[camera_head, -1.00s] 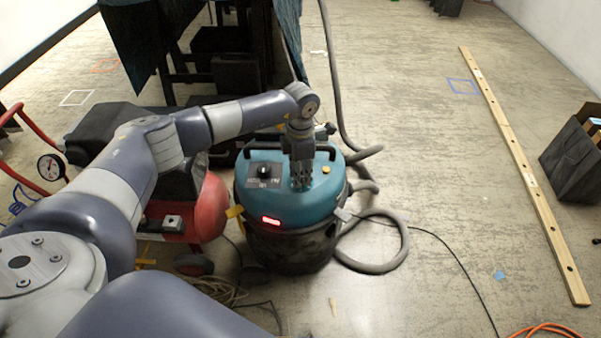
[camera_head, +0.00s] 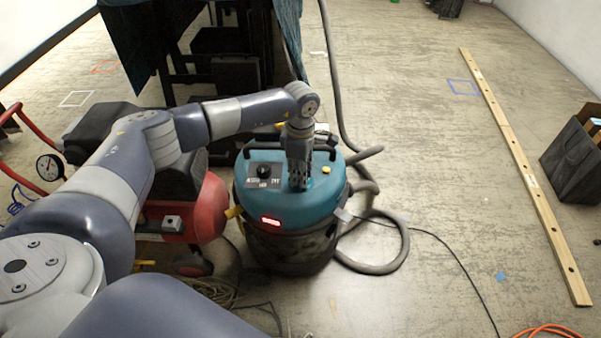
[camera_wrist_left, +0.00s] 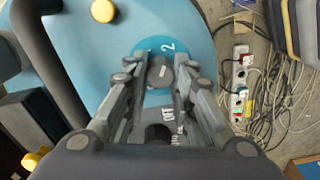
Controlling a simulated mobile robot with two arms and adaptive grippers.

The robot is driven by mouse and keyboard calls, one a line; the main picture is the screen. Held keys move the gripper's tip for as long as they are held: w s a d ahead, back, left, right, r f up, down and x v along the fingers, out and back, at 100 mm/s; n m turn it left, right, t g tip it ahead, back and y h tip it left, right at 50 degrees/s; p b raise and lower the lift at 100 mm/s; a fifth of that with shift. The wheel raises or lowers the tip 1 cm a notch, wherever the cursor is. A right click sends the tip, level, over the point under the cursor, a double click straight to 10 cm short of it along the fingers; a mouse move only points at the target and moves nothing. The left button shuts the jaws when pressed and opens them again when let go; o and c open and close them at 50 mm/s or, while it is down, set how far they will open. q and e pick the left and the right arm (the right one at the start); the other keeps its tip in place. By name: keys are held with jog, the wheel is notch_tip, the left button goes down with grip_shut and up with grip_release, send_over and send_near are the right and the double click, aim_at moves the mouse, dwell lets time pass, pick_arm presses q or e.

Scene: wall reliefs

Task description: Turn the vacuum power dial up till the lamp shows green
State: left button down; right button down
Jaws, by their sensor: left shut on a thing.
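The vacuum (camera_head: 318,205) is a drum with a teal lid and dark body on the floor, in the middle of the head view. Its lamp (camera_head: 270,221) glows red on the front. My left gripper (camera_head: 298,186) points down onto the lid and hides the spot beneath it. In the left wrist view my left gripper (camera_wrist_left: 160,88) is shut on a grey round dial (camera_wrist_left: 160,71) with a light mark on top. The dial sits on a darker blue disc with a white "2" beside it. My right gripper is not in view.
A black knob (camera_head: 263,170) sits on the lid's dark panel, left of my gripper. A red compressor (camera_head: 203,207) stands close on the left. A grey hose (camera_head: 377,267) loops at the right. A long wooden beam (camera_head: 522,165) lies farther right, with mostly clear floor between.

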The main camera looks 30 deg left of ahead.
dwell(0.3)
pick_arm(q)
jog(key=c, duration=1.3)
grip_release()
jog(key=shift+r, duration=0.1)
notch_tip(320, 180, up, 12)
jog(key=shift+f, duration=0.1)
jog(key=shift+d, duration=0.1)
